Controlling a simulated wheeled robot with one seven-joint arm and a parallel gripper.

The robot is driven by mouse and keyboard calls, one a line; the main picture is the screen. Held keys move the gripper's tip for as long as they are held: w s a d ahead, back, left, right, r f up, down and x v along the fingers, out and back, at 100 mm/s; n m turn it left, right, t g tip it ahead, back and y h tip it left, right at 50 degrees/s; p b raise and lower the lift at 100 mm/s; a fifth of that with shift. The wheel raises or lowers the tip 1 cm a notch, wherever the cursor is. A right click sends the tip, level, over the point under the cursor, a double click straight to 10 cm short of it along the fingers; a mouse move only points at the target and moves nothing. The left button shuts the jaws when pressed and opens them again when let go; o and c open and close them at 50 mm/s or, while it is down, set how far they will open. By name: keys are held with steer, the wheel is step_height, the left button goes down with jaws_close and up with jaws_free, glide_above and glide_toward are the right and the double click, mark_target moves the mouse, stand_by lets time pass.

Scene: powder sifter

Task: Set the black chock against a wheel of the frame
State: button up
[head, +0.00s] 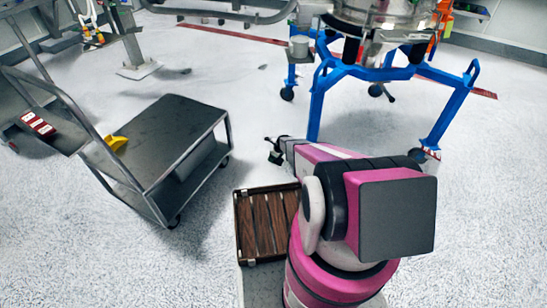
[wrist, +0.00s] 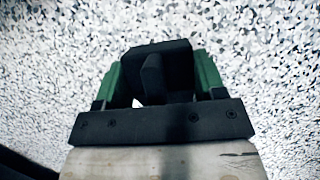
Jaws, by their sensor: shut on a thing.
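The black chock (wrist: 153,72) is between the green-padded fingers of my gripper (wrist: 160,66) in the wrist view, with only speckled floor around it. In the head view my gripper (head: 274,150) is small and dark at the end of my arm, low over the floor; the chock cannot be told apart from it there. The blue frame (head: 388,72) stands at the upper right. Its wheels show at the far left (head: 287,93), far middle (head: 375,90) and right (head: 424,156). The foot of its near left leg (head: 315,112) is hidden behind my arm, right of my gripper.
A wooden slatted tray (head: 240,225) is beside my arm's base. Open floor lies between cart and frame.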

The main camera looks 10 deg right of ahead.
steer(key=shift+f, duration=0.1)
steer(key=o, duration=1)
steer(key=shift+o, duration=0.2)
steer(key=v, duration=1.2)
step_height(320, 180, up, 11)
steer(key=n, duration=0.5)
glide_above(279, 160)
steer(key=s+a, duration=0.1)
steer(key=s, duration=0.5)
steer(key=s+a+r+n+g+h, duration=0.2)
steer(key=s+r+n+h, duration=0.1)
steer(key=s+r+n, duration=1.7)
steer(key=s+r, duration=0.8)
steer(key=r, duration=0.3)
steer(key=shift+s+r+g+h, duration=0.2)
steer(key=shift+s+g+h, duration=0.1)
steer(key=shift+s, duration=0.05)
